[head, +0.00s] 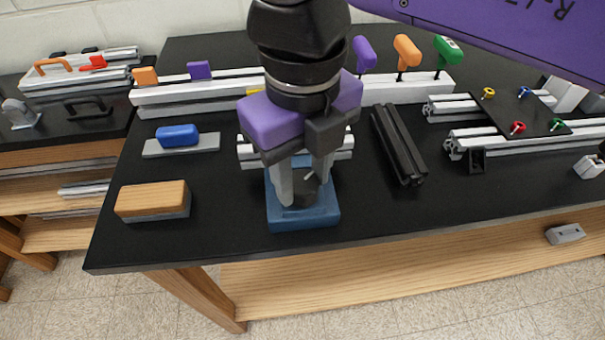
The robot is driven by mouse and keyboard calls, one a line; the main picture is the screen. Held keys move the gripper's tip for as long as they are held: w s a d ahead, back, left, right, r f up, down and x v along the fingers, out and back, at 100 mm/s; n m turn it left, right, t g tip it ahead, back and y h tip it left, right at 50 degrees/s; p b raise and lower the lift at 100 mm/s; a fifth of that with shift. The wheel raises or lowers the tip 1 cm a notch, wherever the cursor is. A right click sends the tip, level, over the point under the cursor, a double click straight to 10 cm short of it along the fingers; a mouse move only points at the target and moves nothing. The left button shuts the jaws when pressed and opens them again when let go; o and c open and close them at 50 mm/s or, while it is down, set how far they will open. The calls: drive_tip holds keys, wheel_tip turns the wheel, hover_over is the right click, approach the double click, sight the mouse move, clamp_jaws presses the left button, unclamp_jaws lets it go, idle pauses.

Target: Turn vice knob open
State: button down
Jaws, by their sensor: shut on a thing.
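The vice shows as a blue square base (305,221) near the front edge of the black table, in the middle of the head view. A dark round knob (309,193) with a small pointer-like mark stands on top of it. My gripper (303,190) comes down from above, with its two light grey fingers on either side of the knob. It is shut on the knob. The fingers and purple gripper body hide part of the knob and the back of the base.
A wood-topped block (152,199) and a blue-handled block (178,136) lie to the left. A dark extrusion bar (398,145) lies close on the right. Upright purple, orange and green handles (407,52) stand behind. The table front edge is near.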

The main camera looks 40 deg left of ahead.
drive_tip(key=n, duration=0.3)
drive_tip(key=shift+n, duration=0.4)
drive_tip(key=n, duration=0.3)
drive_tip(key=shift+r+n, duration=0.1)
drive_tip(key=shift+n, duration=0.2)
drive_tip(key=n, duration=0.6)
drive_tip(key=n+p, duration=0.1)
drive_tip(key=n, duration=0.6)
drive_tip(key=shift+n, duration=0.3)
drive_tip(key=n, duration=0.6)
drive_tip(key=shift+a+n+p, duration=0.1)
drive_tip(key=shift+n+p, duration=0.2)
drive_tip(key=shift+n, duration=0.1)
drive_tip(key=c, duration=0.9)
unclamp_jaws()
drive_tip(key=shift+o, duration=0.2)
